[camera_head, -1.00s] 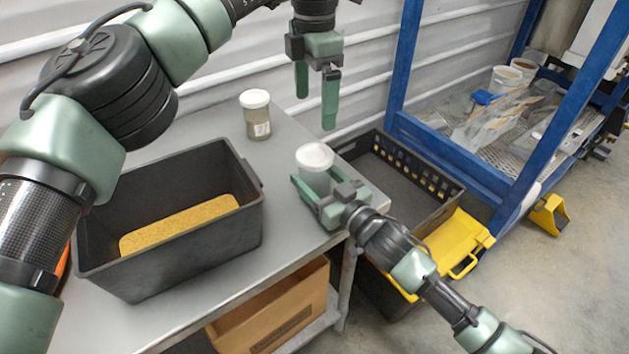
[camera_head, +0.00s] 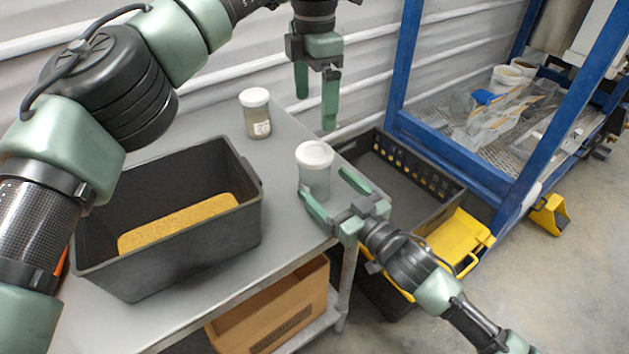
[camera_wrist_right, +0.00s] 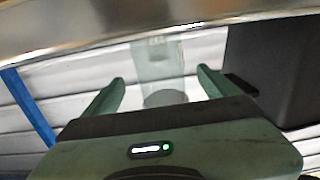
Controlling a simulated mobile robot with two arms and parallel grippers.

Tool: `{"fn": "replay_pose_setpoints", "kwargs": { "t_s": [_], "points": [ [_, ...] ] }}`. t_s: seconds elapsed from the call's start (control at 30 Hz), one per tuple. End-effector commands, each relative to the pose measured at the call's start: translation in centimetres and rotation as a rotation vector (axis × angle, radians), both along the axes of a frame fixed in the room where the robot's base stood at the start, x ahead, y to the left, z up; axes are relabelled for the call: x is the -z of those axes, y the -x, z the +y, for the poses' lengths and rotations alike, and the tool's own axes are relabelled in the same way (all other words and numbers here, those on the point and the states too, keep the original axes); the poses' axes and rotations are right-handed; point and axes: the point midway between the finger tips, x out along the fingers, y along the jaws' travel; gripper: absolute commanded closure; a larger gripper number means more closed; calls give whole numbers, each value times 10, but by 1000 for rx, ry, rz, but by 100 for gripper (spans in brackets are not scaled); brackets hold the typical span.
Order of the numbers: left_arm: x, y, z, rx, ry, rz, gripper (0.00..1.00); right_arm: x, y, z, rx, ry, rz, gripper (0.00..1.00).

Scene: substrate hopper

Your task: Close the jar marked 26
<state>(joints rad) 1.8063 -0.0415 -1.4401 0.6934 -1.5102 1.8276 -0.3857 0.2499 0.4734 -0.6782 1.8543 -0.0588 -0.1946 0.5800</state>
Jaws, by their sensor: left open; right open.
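A clear, empty-looking jar (camera_head: 313,180) stands upright near the right end of the grey table, with a white lid (camera_head: 314,154) sitting on its top. I cannot tell how tightly the lid sits. A second jar (camera_head: 257,121), with a white lid, brownish contents and a label too small to read, stands farther back. My right gripper (camera_head: 324,184) is open beside the front jar, its fingers pointing at it; the clear jar also shows beyond the fingers in the right wrist view (camera_wrist_right: 158,62). My left gripper (camera_head: 314,112) is open and empty, pointing down above the back of the table.
A black bin (camera_head: 240,235) with yellow granular material stands on the left of the table (camera_head: 290,250). A black crate (camera_head: 455,188) with a yellow part lies beyond the table's right edge. A blue frame (camera_head: 450,150) stands at the right. The wall is close behind.

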Motion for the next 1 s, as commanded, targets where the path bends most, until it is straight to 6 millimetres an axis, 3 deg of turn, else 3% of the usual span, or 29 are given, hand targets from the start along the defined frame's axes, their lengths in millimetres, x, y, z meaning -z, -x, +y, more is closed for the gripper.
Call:
{"fn": "replay_pose_setpoints", "kwargs": {
  "t_s": [0.23,0.77,1.0],
  "points": [
    [4,0,0,0,0,0,6,0,21,-15,0,-2,1,12],
    [2,0,0,0,0,0,6,-2,22,-16,0,-1,0,12],
    [-39,0,0,0,0,0,6,-44,22,-16,0,-1,0,12]
  ]
}}
